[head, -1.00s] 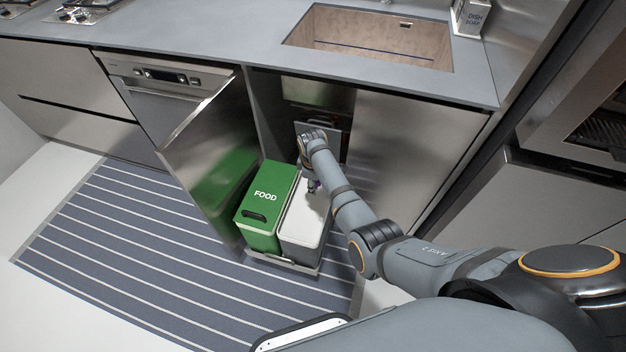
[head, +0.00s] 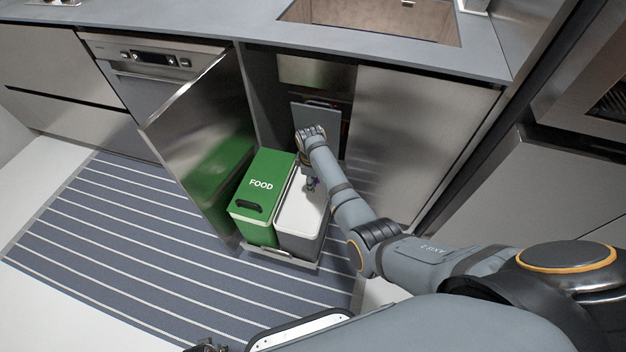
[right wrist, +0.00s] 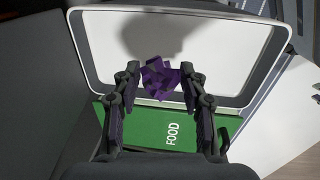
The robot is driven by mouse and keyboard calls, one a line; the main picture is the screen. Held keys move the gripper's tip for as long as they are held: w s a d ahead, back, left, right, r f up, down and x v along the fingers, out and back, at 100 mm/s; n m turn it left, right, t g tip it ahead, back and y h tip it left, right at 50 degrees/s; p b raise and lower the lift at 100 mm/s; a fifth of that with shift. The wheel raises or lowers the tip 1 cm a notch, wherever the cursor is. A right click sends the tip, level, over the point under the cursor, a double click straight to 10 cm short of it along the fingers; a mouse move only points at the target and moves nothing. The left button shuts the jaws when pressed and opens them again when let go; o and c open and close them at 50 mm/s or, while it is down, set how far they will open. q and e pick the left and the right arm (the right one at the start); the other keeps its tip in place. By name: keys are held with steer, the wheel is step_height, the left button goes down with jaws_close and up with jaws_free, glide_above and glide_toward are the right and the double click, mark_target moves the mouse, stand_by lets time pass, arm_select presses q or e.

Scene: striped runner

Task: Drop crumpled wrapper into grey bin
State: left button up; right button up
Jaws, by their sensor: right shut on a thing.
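The crumpled purple wrapper (right wrist: 158,78) is between the fingertips of my right gripper (right wrist: 160,83), which is shut on it. In the head view my right gripper (head: 311,186) points down over the grey bin (head: 298,243), with a bit of purple at its tip. The bin has a pale rim, and its white inside (right wrist: 195,45) lies behind the wrapper in the wrist view. The wrapper appears above the bin's opening, near the rim on the green bin's side. A small dark part of my left gripper (head: 206,347) shows at the bottom edge; its fingers are not clear.
A green FOOD bin (head: 262,188) stands directly left of the grey bin on the same pull-out tray (head: 280,259). An open cabinet door (head: 190,130) is to its left. The counter (head: 215,28) is above. A striped runner (head: 120,240) covers the floor.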

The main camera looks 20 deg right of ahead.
steer(key=o, duration=0.8)
step_height(320, 180, up, 12)
steer(key=s, duration=0.1)
steer(key=shift+a, duration=0.35)
steer(key=shift+f, duration=0.1)
